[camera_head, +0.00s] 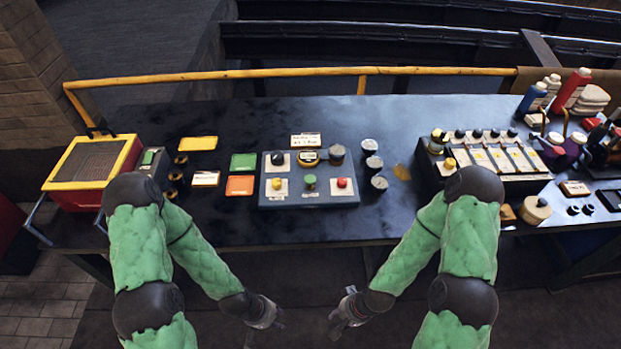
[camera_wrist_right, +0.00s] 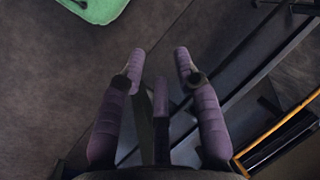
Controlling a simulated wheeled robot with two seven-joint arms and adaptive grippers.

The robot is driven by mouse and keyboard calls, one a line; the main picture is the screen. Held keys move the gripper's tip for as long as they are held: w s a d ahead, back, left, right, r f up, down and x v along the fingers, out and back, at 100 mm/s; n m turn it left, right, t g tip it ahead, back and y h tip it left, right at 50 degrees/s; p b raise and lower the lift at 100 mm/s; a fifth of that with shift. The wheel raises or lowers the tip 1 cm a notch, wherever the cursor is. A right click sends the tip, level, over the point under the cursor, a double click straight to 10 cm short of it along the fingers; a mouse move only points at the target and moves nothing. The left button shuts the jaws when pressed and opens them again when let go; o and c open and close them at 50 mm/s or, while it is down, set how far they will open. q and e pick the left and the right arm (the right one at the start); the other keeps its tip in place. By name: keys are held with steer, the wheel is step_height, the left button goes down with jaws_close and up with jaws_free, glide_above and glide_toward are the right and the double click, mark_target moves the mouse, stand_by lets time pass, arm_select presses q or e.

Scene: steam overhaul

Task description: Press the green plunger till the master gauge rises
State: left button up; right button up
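A grey-blue control panel (camera_head: 270,198) sits at the middle of the dark table. On it are a green plunger (camera_head: 310,181), a yellow knob (camera_head: 278,184) and a red knob (camera_head: 342,183) in a row. My right gripper (camera_head: 338,321) is also in front of the table. In the right wrist view its fingers (camera_wrist_right: 159,68) are spread and empty.
A yellow-rimmed box (camera_head: 125,160) stands at the left. A green card (camera_head: 244,162) and an orange card (camera_head: 240,186) lie left of the panel. A switch bank (camera_head: 490,160) and bottles (camera_head: 570,90) are at the right.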

jaws_close()
stand_by(1.0)
